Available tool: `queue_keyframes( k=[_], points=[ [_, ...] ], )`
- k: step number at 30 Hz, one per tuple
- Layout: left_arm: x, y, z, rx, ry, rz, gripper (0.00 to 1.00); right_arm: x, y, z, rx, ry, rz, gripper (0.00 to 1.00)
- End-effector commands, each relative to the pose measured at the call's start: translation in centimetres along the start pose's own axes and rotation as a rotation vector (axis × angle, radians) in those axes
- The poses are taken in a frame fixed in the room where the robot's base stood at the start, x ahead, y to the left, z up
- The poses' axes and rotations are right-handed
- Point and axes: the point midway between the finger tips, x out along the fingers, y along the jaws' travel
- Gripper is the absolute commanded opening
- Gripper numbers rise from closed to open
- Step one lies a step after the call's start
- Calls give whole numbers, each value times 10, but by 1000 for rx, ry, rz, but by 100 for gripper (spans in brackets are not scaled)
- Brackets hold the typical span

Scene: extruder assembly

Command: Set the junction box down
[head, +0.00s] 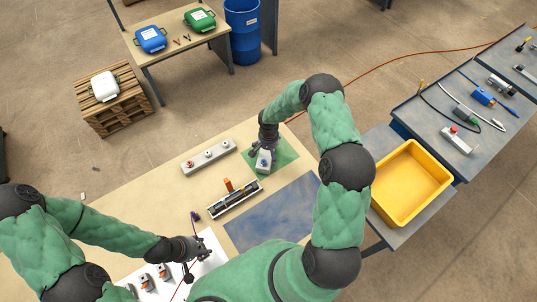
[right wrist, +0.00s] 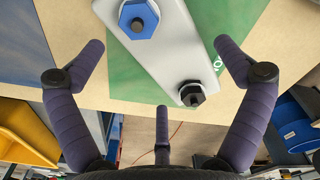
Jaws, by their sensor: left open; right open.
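The junction box is a light grey box with a blue hexagonal fitting and a black one on its top face. In the head view the junction box (head: 263,163) is at the green mat (head: 286,153); in the right wrist view the junction box (right wrist: 172,50) appears over the green mat (right wrist: 140,82). I cannot tell whether its whole underside touches the mat. My right gripper (head: 263,147) is just over the box; in the right wrist view its fingers (right wrist: 160,45) are spread on either side, apart from the box. My left gripper (head: 203,247) is open over the white sheet, away from the box.
A grey three-button box (head: 208,157) and a rail tray with modules (head: 235,199) lie left of the mat. A blue mat (head: 270,222) lies in front. A yellow bin (head: 411,183) stands right of my right arm. Several orange-grey parts (head: 163,271) lie near my left gripper.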

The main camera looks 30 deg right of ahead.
Motion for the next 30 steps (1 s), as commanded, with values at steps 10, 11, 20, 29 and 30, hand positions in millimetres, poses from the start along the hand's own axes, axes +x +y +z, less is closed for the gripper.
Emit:
queue_keyframes(
  k=[10,11,20,29,30],
  points=[
    [-24,8,1,0,0,0,47,-66,0,0,0,1,-1,100],
    [-25,9,1,0,0,0,47,-69,0,0,0,1,0,100],
    [-27,10,1,0,0,0,47,-68,-12,29,-57,-38,-44,100],
    [-27,10,1,0,0,0,47,-36,-48,166,-276,-148,-253,100],
    [-27,10,1,0,0,0,47,-35,-49,182,-297,-153,-273,100]
  ],
)
